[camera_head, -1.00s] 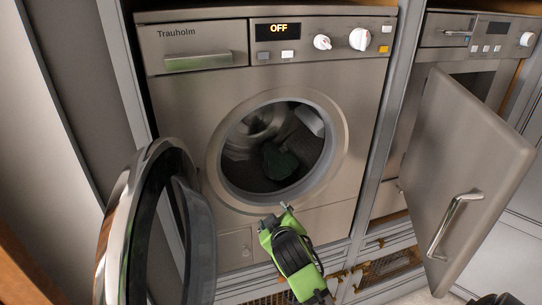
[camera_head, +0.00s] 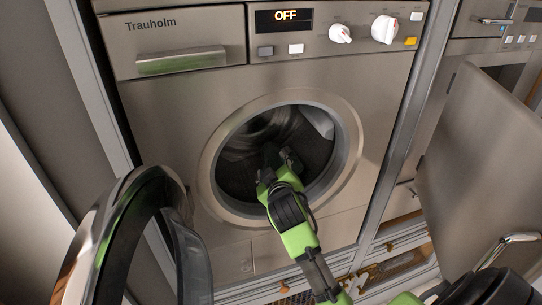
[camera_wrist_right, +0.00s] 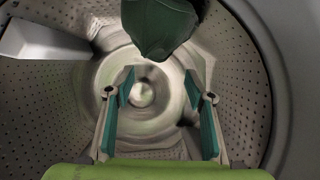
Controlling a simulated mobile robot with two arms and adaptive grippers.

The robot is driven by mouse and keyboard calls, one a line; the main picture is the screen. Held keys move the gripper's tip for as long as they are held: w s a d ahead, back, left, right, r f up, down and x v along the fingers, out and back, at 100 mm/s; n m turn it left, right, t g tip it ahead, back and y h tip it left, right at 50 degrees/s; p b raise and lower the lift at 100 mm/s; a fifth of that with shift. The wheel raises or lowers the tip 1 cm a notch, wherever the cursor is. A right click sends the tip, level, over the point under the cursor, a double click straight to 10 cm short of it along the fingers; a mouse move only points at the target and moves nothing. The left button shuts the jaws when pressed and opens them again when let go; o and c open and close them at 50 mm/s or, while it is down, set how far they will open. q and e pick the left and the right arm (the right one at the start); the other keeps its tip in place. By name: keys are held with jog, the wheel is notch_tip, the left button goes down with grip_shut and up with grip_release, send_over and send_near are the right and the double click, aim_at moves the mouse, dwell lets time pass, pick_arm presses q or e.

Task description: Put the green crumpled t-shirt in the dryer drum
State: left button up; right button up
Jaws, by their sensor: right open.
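The dark green crumpled t-shirt (camera_wrist_right: 160,22) shows at the top of the right wrist view, inside the perforated metal dryer drum (camera_wrist_right: 245,95). In the head view the drum (camera_head: 238,170) is open at the front, and my right gripper mostly hides the shirt there. My right gripper (camera_head: 279,162) reaches through the round opening into the drum. In the wrist view its two fingers (camera_wrist_right: 160,80) are spread apart with nothing between them; the shirt appears beyond their tips, toward the top of the picture. My left gripper is not in view.
The dryer's round door (camera_head: 110,235) hangs open at the left. Its display (camera_head: 284,18) reads OFF. Another appliance's door (camera_head: 480,165) stands open at the right. A pale drum paddle (camera_wrist_right: 45,42) juts inside the drum.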

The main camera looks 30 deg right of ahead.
aim_at(268, 150)
jog(key=shift+w+d+r, duration=0.15)
jog(key=shift+w, duration=0.25)
jog(key=x, duration=0.4)
jog(key=shift+w+d+r, duration=0.1)
jog(key=shift+w+d, duration=0.1)
jog(key=shift+d, duration=0.05)
jog(key=x, duration=0.6)
jog(key=shift+w+d, duration=0.15)
jog(key=shift+w, duration=0.2)
jog(key=shift+w+d+f, duration=0.25)
jog(key=shift+w+f, duration=0.1)
jog(key=shift+w, duration=0.2)
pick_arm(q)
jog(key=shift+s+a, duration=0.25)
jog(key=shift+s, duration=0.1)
pick_arm(e)
jog(key=shift+w+d+f, duration=0.1)
jog(key=shift+w, duration=0.1)
